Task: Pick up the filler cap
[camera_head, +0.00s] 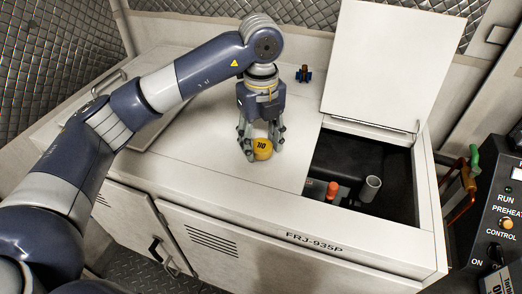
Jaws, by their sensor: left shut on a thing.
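The filler cap (263,149) is a round yellow piece with dark markings, at the middle of the head view. My left gripper (261,152) comes down over it from above, with its fingers closed on the cap's sides. The cap is over the white top of the chiller cabinet, left of the open hatch. I cannot tell whether it still touches the surface. My right gripper is not in view.
The hatch (318,170) is open, its white lid (384,62) raised behind it. Inside are an orange-red capped part (332,190) and a grey pipe (370,188). A control panel (500,215) is at right.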

